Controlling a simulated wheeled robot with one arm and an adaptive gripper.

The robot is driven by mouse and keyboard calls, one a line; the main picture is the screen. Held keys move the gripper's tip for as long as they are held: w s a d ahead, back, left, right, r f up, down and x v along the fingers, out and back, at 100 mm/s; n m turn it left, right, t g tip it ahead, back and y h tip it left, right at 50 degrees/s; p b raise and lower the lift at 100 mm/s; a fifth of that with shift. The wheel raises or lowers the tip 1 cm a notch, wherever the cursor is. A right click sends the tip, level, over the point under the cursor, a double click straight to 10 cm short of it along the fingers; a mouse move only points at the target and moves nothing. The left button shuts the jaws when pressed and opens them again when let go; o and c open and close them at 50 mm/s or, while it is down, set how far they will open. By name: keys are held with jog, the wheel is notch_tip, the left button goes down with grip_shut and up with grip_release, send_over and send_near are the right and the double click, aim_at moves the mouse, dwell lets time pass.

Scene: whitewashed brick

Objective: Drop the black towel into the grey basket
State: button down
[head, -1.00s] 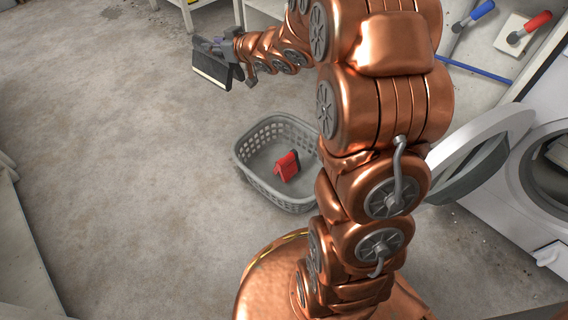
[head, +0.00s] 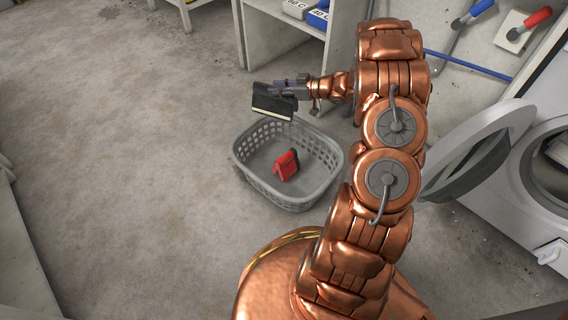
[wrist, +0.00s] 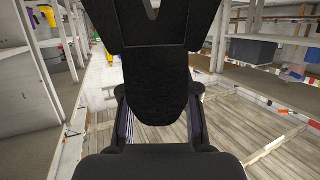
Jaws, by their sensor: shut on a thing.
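The black towel (head: 273,102) hangs folded from my gripper (head: 290,90), with a pale band along its lower edge. In the wrist view the dark towel (wrist: 158,85) fills the middle, between the fingers. My gripper is shut on it. The grey basket (head: 247,173) stands on the floor, and the towel shows over its back rim in the head view; I cannot tell the exact height above it. A red folded cloth (head: 286,165) lies inside the basket.
A washing machine (head: 500,190) with its round door (head: 480,155) open stands at the right. A white shelf unit (head: 280,40) with a blue-fronted bin (head: 318,18) is behind the basket. The floor (head: 120,150) at left is clear.

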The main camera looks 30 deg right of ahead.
jog(key=s+d+f+n+g+y+b, duration=0.1)
jog(key=s+f, duration=0.6)
jog(key=f, duration=0.7)
jog(key=shift+s+d+f+n+y+b, duration=0.2)
jog(key=shift+d+n+y+b, duration=0.35)
jog(key=shift+b, duration=0.7)
jog(key=shift+d+r, duration=0.1)
jog(key=c, duration=0.8)
grip_release()
jog(key=shift+o, duration=0.2)
jog(key=v, duration=1.2)
jog(key=shift+r, duration=0.25)
jog(key=shift+w, duration=0.1)
